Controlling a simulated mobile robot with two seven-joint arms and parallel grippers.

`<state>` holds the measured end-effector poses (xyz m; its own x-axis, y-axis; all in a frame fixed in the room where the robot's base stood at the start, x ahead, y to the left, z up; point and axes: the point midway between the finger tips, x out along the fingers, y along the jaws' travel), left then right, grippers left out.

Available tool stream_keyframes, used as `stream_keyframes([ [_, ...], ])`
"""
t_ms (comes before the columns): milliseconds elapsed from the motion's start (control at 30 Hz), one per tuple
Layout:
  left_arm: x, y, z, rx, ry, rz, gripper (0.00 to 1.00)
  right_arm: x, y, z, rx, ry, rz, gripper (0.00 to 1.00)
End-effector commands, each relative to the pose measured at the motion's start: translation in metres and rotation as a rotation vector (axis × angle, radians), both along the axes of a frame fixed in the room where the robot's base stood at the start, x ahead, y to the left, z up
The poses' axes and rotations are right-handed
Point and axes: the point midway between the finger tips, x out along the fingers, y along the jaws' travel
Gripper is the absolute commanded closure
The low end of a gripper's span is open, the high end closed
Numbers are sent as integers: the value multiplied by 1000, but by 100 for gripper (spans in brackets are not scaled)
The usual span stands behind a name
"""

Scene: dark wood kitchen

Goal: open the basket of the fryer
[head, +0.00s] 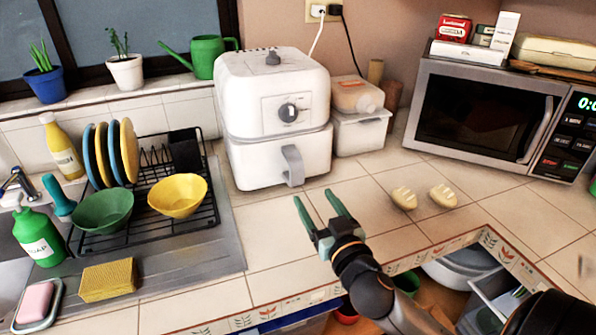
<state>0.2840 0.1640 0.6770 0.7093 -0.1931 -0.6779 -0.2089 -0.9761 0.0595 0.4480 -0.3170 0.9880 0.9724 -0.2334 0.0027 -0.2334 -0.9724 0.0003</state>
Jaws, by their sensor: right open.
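The white fryer (272,95) stands upright on the tiled counter, against the wall. Its basket (255,163) is the lower front part and looks pushed in. The basket's grey handle (292,165) sticks out at the front. My right gripper (318,206) is open and empty over the counter, in front of and slightly right of the handle. Its two green fingers point toward the fryer and are apart from the handle in the picture. My left gripper does not show.
A dish rack (205,222) with plates and bowls stands left of the fryer. Clear plastic containers (361,132) stand close on its right, then a microwave (476,118). Two pale rolls (404,197) lie on the counter right of my gripper. Counter in front of the fryer is clear.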

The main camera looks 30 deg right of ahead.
Motion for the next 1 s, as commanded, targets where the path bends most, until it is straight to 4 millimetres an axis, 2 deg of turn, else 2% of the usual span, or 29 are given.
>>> stream_keyframes([
  [300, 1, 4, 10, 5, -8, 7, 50, 55, -13, 2, -1, -2, 0, 30],
  [500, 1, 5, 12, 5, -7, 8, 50, 82, -20, 1, -1, 0, -1, 30],
  [700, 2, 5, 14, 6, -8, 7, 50, 95, -23, 0, 0, 1, 0, 30],
  [1000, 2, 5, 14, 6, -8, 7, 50, 97, -23, 0, 0, 2, 0, 30],
])
